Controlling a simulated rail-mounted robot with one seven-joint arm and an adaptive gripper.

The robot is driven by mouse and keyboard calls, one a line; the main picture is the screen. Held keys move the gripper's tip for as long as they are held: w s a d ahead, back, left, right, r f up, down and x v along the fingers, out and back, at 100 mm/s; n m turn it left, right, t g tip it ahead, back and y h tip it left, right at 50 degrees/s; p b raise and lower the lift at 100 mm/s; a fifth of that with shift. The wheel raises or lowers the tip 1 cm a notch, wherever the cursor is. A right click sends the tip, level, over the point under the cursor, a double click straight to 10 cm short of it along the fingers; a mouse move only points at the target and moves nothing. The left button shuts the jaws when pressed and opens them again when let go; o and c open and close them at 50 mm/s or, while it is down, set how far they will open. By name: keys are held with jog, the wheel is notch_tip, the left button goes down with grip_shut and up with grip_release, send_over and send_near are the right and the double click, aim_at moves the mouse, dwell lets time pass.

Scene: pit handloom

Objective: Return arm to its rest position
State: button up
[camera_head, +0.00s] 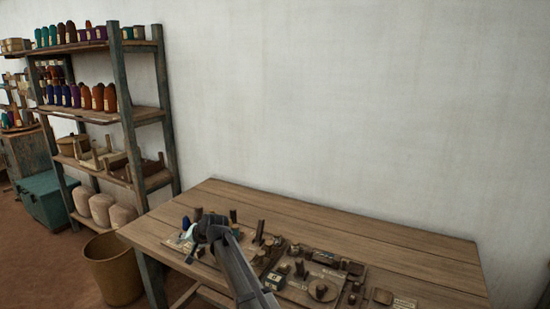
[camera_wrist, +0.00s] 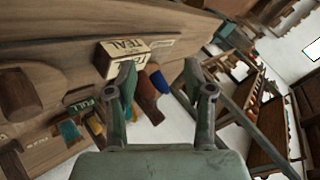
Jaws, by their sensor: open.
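My gripper (camera_wrist: 160,82) is open in the wrist view, with its two fingers apart and nothing held between them. A box with TEAL lettering (camera_wrist: 132,54) and several small coloured spools (camera_wrist: 153,88) show beyond and beside the left finger. In the head view my gripper is at the end of my grey arm, over the left part of the wooden table (camera_head: 330,222). The arm hides part of the table top, and the fingertips are hard to make out there.
Wooden boards with small pegs and parts (camera_head: 310,282) cover the table's front. Its back is clear. A shelf rack (camera_head: 130,110) with coloured cones stands at the left, a basket (camera_head: 112,268) below the table's left end, and a teal chest (camera_head: 45,200) farther left.

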jog(key=s+f+m+y+b, duration=0.1)
jog(key=s+f+m+b, duration=0.1)
jog(key=s+f+m, duration=0.3)
jog(key=s+d+f+g+h+p, duration=0.2)
jog(key=s+d+f+h, duration=0.1)
jog(key=s+d+f, duration=0.9)
jog(key=s+d+f+g+h+p, duration=0.1)
jog(key=s+d+f+h+p, duration=0.1)
jog(key=s+d+f, duration=1.05)
jog(key=s+d+f+n+g+h+p, duration=0.1)
jog(key=s+d+f+g+p, duration=0.1)
jog(key=s+d+f, duration=0.5)
jog(key=s+d+f+n+g+h+p, duration=0.1)
jog(key=s+d+f+g, duration=0.15)
jog(key=s+d, duration=0.5)
jog(key=s+d+n+g+p, duration=0.1)
jog(key=s+d+g, duration=0.1)
jog(key=s+d, duration=0.3)
jog(key=s+d+n+g+h+p, duration=0.1)
jog(key=s+d, duration=0.4)
jog(key=s, duration=0.8)
jog(key=shift+s+d+n+g+h+p, duration=0.25)
jog(key=shift+n+g+p, duration=0.2)
jog(key=shift+g, duration=0.5)
